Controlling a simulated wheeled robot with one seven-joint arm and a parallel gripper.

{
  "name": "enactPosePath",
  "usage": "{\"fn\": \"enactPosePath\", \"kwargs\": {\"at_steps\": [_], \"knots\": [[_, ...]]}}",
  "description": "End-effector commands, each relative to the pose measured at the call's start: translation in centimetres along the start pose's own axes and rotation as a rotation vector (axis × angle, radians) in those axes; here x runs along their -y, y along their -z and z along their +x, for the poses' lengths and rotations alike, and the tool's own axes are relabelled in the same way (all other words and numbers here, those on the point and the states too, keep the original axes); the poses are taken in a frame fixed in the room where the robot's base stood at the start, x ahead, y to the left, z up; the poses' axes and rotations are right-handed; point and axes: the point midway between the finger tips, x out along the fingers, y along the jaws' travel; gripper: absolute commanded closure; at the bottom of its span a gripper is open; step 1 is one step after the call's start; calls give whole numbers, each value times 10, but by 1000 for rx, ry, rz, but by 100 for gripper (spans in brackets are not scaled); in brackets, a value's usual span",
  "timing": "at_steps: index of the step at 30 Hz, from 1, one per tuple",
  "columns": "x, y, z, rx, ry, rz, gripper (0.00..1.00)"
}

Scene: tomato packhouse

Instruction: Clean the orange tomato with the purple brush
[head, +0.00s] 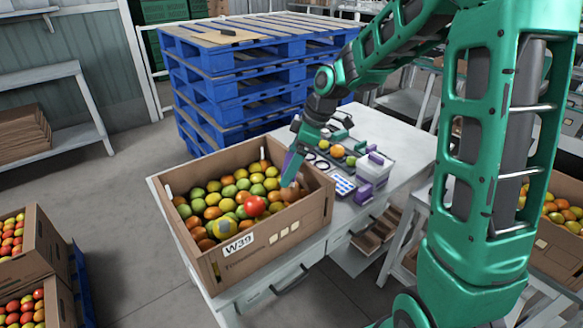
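My gripper (289,180) points down at the right inner side of a cardboard crate of tomatoes (282,222). A purple patch (292,160) shows at my gripper; I cannot tell whether it is the purple brush or part of the gripper. Whether the fingers are open or shut is not clear. Several orange tomatoes lie in the crate among green, yellow and red ones, one (206,244) near its front left. Another orange tomato (337,151) sits on the table behind my gripper. Purple-topped items (364,190) stand on the table to the right; no brush shape is clear.
The pale table (408,151) is free at its back right. A white box (374,170) and a small blue-and-white tray (343,185) stand right of the crate. Stacked blue pallets (215,90) rise behind. More tomato crates stand at lower left and far right.

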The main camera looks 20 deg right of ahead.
Motion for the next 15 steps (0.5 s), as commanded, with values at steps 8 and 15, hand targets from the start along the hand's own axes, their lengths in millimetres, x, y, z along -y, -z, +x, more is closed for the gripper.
{"fn": "enactPosePath", "kwargs": {"at_steps": [8,15], "knots": [[0,8,-18,-1,-2,0,32],[0,14,-34,-2,-3,-1,32]]}}
